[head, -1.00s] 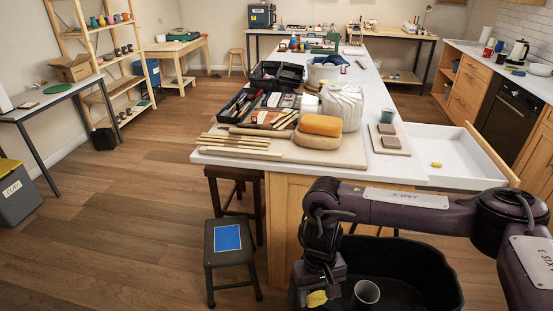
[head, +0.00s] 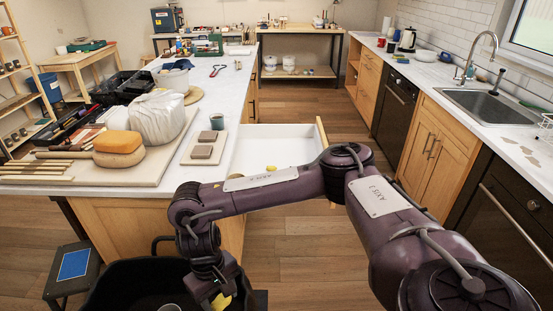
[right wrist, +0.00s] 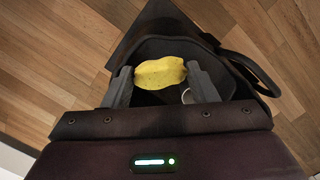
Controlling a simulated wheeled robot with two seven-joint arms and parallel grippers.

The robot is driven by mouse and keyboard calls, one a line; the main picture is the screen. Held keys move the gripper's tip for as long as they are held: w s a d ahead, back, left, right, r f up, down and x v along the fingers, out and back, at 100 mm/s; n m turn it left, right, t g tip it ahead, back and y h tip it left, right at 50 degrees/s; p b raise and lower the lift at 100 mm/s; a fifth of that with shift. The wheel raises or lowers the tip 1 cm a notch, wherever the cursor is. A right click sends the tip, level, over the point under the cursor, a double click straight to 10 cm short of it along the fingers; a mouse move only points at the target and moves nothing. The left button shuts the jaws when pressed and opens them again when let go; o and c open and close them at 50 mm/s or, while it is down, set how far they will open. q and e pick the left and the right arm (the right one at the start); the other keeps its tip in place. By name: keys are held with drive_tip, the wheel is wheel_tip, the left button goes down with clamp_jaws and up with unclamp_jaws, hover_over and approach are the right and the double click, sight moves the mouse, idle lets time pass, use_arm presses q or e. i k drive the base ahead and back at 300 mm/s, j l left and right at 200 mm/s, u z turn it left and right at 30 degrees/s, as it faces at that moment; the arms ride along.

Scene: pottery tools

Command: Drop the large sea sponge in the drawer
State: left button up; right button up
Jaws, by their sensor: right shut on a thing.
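The yellow sea sponge (right wrist: 160,72) is between the fingers of my right gripper (right wrist: 158,84), which is shut on it. In the head view the sponge (head: 221,301) shows at the bottom, under my right wrist, held above a black bin. The drawer (head: 262,146) stands open at the right side of the worktable, with a pale interior. A small yellow piece (head: 271,168) lies in it. My right forearm crosses in front of the drawer's near part. My left gripper is not in view.
The black bin (head: 110,290) holds a cup (head: 170,307). A cup (head: 217,121) and small blocks (head: 203,151) stand beside the drawer. Floor is open right of it.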

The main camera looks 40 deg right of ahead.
sight(291, 150)
drive_tip(key=l+u, duration=0.1)
drive_tip(key=l, duration=0.35)
drive_tip(key=k+l+u, duration=0.1)
drive_tip(key=l, duration=0.4)
drive_tip(key=k+l+u, duration=0.15)
drive_tip(key=l, duration=0.3)
drive_tip(key=k+l+u, duration=0.1)
drive_tip(key=l, duration=0.35)
drive_tip(key=k+l+u, duration=0.1)
drive_tip(key=l, duration=0.35)
drive_tip(key=l+u, duration=0.5)
drive_tip(key=l, duration=1.75)
drive_tip(key=i+l+u, duration=0.15)
drive_tip(key=l, duration=0.55)
drive_tip(key=i+l+u, duration=0.15)
drive_tip(key=l, duration=0.55)
drive_tip(key=i+l+u, duration=0.15)
drive_tip(key=l, duration=0.55)
drive_tip(key=k+j, duration=0.05)
